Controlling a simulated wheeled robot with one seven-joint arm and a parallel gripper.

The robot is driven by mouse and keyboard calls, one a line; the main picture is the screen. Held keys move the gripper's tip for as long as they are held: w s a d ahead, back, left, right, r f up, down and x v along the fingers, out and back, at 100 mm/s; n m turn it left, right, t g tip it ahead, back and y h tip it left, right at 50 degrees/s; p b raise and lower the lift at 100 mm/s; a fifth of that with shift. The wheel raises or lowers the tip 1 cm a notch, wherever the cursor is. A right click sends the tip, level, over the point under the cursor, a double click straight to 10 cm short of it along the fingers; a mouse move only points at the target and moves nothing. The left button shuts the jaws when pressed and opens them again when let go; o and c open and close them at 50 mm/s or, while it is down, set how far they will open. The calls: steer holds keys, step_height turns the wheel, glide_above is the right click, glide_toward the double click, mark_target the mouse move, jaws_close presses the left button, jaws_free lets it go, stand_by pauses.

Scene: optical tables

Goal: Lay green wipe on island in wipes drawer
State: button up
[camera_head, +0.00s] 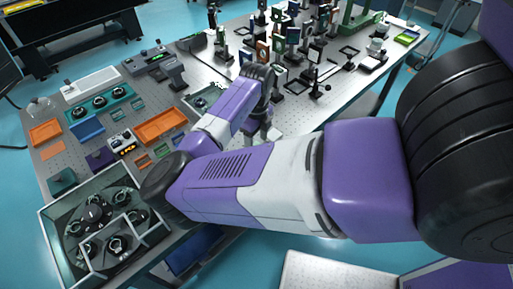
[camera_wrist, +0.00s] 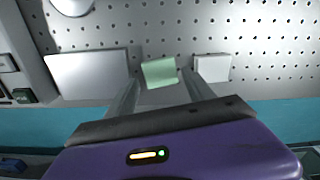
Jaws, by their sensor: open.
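A pale green wipe (camera_wrist: 160,72) lies near the edge of the perforated optical table in the wrist view. My gripper (camera_wrist: 162,80) is open, with its two fingers reaching toward the wipe, one on each side. Nothing shows clamped between them, and I cannot tell whether they touch the wipe. In the head view my gripper (camera_head: 259,134) points down over the table's front part; the wipe cannot be made out there. I cannot identify the wipes drawer in either view.
A flat grey plate (camera_wrist: 88,74) lies left of the wipe and a small white block (camera_wrist: 212,67) lies right. Posts and optics crowd the back of the table (camera_head: 215,75). Orange trays (camera_head: 160,125) and a grey compartment box (camera_head: 105,225) stand at left.

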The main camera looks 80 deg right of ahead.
steer(key=shift+f, duration=1.3)
steer(key=c, duration=1.2)
steer(key=shift+r, duration=0.1)
